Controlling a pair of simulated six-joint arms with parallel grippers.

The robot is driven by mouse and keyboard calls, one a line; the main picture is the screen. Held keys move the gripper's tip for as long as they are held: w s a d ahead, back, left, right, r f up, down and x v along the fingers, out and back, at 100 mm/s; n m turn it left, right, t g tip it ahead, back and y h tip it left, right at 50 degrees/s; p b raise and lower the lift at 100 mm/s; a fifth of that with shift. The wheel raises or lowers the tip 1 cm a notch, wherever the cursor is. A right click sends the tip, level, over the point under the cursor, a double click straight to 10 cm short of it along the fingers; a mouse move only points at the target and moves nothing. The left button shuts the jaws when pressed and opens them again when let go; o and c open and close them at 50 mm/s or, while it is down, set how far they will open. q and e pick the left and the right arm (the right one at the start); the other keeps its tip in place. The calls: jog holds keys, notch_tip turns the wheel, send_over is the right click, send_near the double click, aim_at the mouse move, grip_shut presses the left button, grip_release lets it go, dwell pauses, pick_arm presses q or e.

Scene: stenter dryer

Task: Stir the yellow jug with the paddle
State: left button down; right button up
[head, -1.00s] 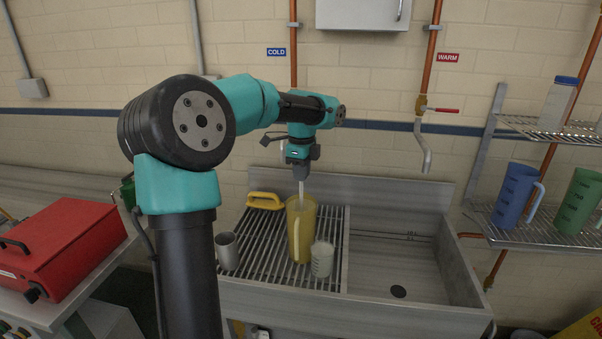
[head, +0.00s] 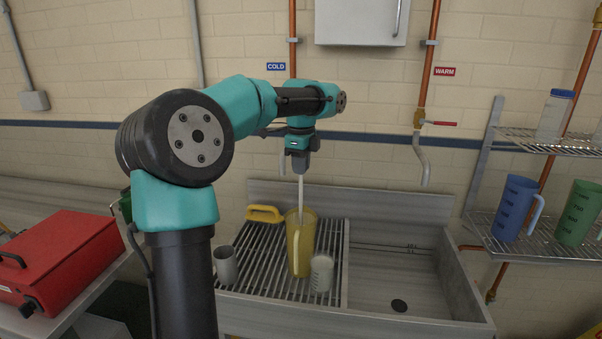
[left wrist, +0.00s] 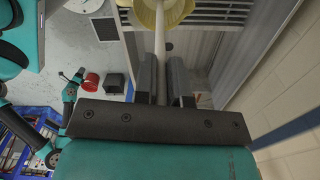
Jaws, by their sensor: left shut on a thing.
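My left gripper (head: 300,168) points down above the drainer, shut on the top of the pale paddle (head: 301,195). The paddle hangs upright, and its lower end is hidden inside the yellow jug (head: 301,250). The jug stands upright on the slatted drainer, its handle facing me. In the left wrist view the paddle (left wrist: 160,50) runs from between the fingers (left wrist: 162,85) to the jug's rim (left wrist: 178,12). No right gripper shows in the head view. A small teal arm end (left wrist: 72,88) in the left wrist view may be my right gripper; its jaws are too small to read.
A metal cup (head: 226,266) and a whitish beaker (head: 321,273) flank the jug on the drainer (head: 262,272). A yellow handled object (head: 264,214) lies behind. The empty sink basin (head: 385,280) is at right. Blue (head: 514,208) and green (head: 578,212) jugs stand on the shelf.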

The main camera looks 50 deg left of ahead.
pick_arm(q)
jog(key=shift+r, duration=3.9)
jog(key=shift+r, duration=2.5)
